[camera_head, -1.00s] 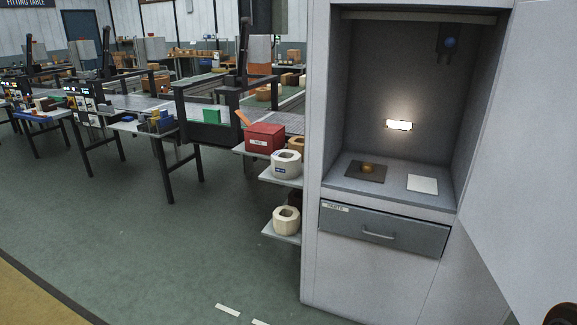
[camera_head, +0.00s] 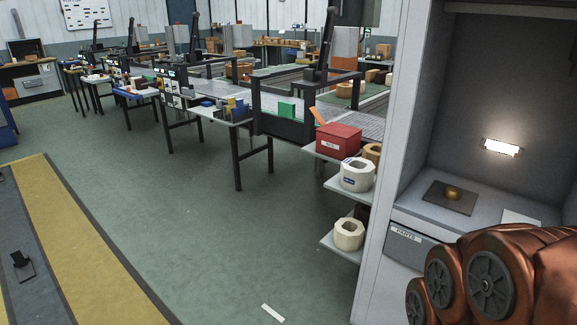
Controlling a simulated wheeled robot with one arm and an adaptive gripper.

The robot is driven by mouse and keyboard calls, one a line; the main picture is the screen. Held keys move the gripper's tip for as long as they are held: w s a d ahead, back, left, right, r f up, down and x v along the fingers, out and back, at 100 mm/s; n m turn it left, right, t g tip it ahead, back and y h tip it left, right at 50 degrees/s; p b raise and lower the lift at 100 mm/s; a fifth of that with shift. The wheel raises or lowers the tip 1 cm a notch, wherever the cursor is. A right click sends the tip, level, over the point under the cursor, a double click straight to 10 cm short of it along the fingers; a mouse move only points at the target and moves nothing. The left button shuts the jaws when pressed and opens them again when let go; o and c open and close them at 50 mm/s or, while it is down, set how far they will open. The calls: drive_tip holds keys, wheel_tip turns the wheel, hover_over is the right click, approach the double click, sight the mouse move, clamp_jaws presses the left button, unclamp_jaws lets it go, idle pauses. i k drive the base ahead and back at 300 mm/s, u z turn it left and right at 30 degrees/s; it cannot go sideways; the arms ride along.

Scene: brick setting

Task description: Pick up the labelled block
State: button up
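A red block (camera_head: 339,138) with a small white label on its front sits on the upper side shelf of the grey cabinet. Just below and right of it is a cream eight-sided ring-shaped block (camera_head: 357,175) with a blue label on its front. I cannot tell which of these two is the labelled block meant. A similar cream block (camera_head: 349,234) with no label that I can see sits on the lower shelf. Copper-coloured links of my arm fill the lower right corner, in front of the cabinet. My gripper itself is not in view.
The grey cabinet (camera_head: 374,235) stands at right, with a lit niche holding a dark plate (camera_head: 450,197) with a brass knob. Tables (camera_head: 233,116) and conveyor frames run along the back. The green floor (camera_head: 225,235) at centre is clear.

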sight(356, 174)
drive_tip(key=u, duration=0.45)
drive_tip(key=i, duration=2.65)
drive_tip(key=z, duration=0.55)
